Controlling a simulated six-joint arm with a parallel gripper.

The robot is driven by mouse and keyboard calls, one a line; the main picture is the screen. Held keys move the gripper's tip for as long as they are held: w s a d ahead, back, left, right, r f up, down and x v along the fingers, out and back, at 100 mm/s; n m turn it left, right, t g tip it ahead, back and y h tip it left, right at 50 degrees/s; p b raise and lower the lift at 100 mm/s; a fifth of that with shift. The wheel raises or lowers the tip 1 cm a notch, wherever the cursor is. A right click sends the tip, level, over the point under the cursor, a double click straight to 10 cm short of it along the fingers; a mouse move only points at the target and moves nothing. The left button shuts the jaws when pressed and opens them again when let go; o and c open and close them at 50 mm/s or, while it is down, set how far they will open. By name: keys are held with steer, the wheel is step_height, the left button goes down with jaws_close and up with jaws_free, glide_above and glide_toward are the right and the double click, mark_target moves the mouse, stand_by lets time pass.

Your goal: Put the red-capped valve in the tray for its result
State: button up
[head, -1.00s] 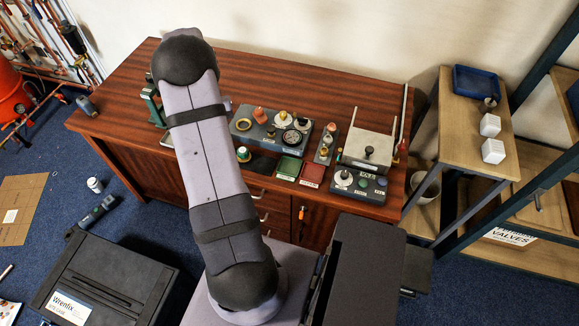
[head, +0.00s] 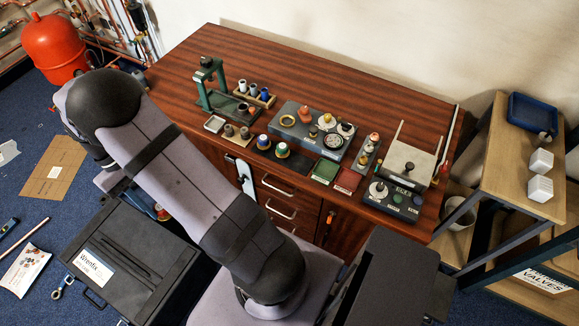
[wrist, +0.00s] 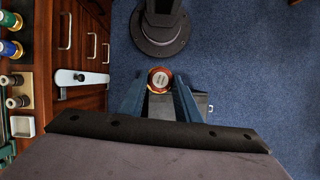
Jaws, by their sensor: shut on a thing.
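My gripper (wrist: 159,92) is shut on the red-capped valve (wrist: 160,79). In the wrist view the valve's round red cap with a pale top shows between the two blue-grey fingers, above the floor and in front of the drawers. In the head view the valve (head: 163,213) is a small red spot beside my arm, low at the left, off the bench; the fingers are mostly hidden there. A green tray (head: 325,172) and a red tray (head: 347,181) lie side by side at the bench's front edge, both seemingly empty.
Two capped valves (head: 282,150) stand on the bench front, left of the trays. A grey test block with a gauge (head: 332,141) is behind them. A green press (head: 207,85) stands at the left. A black case (head: 125,262) is on the floor. The bench's back is clear.

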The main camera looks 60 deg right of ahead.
steer(key=s+d+r+m+t+y+p, duration=0.1)
steer(key=s+d+r+m, duration=0.15)
steer(key=d, duration=0.65)
steer(key=s+d+r+m+y+p, duration=0.1)
steer(key=s+d+m, duration=0.3)
steer(key=d, duration=0.4)
steer(key=s+d+m+t+y+p, duration=0.1)
steer(key=s+d+m+t, duration=0.1)
steer(key=s+d+m, duration=0.45)
steer(key=s+d+m+t+y+p, duration=0.1)
steer(key=s+d+m+t+p, duration=0.2)
steer(key=s+m, duration=0.6)
steer(key=s+d+f+m+h, duration=0.1)
steer(key=s+d+m+h, duration=0.1)
steer(key=m, duration=0.7)
steer(key=s+d+f+m+h, duration=0.1)
steer(key=s+d+m+h, duration=0.2)
steer(key=d+m, duration=0.3)
steer(key=s+d+f+m+h+b, duration=0.1)
steer(key=s+d+m+h, duration=0.2)
steer(key=m, duration=1)
steer(key=shift+d+m+h, duration=0.3)
steer(key=shift+d+h, duration=0.1)
steer(key=shift+d, duration=0.05)
